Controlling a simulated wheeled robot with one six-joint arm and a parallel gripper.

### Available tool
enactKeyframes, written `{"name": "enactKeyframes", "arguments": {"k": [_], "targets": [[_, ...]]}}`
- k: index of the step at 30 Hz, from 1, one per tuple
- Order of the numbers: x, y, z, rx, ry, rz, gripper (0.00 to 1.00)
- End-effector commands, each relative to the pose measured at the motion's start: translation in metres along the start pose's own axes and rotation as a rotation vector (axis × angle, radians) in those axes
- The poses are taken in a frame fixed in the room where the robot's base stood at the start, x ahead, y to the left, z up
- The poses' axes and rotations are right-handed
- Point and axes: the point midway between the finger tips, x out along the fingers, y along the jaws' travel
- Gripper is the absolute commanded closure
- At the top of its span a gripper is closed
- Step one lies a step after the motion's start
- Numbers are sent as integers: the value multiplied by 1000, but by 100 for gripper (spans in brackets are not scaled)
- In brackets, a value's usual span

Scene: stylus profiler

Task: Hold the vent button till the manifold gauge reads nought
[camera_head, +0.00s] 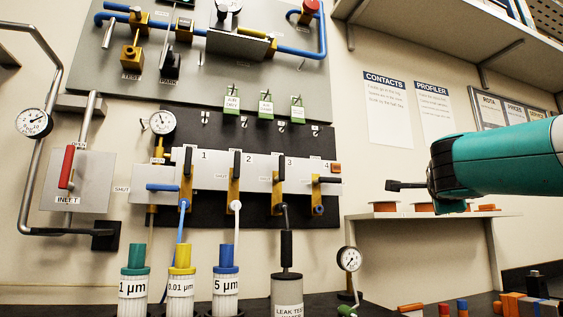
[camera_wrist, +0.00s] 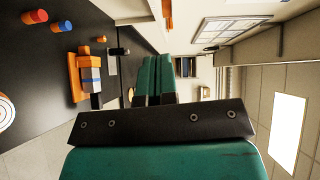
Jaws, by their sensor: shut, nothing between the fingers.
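The manifold (camera_head: 215,165) is a long pale block on a black wall panel, with valves numbered 1 to 4. A round white gauge (camera_head: 162,122) stands above its left end; its needle is too small to read surely. A small orange-brown piece (camera_head: 336,168) on the manifold's right end may be the vent button; I see no readable vent label. My gripper (camera_head: 393,185) is shut and empty, pointing left, to the right of the manifold and apart from it in the picture. In the wrist view my gripper's green fingers (camera_wrist: 152,78) lie together.
A shelf (camera_head: 430,217) with orange spools is below my gripper. Filter bottles (camera_head: 227,283), a leak test canister (camera_head: 287,290) and another gauge (camera_head: 348,259) stand on the dark bench. A second gauge (camera_head: 34,123) is on the left pipework. Open air lies between gripper and manifold.

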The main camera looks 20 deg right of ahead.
Motion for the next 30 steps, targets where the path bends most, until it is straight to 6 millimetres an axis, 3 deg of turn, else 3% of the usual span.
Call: {"name": "enactKeyframes", "arguments": {"k": [5,8,12,15,19,24,27,30], "targets": [[-25,66,74,-299,-266,150,100],[-56,113,118,-517,-470,222,100],[-114,178,164,-817,-773,274,100],[-163,224,185,-1025,-1005,276,100],[-235,279,195,-1282,-1328,231,100],[-326,337,180,-1553,-1751,93,100],[-366,359,164,-1653,-1954,-7,100],[-394,373,150,-1713,-2099,-92,100]]}}
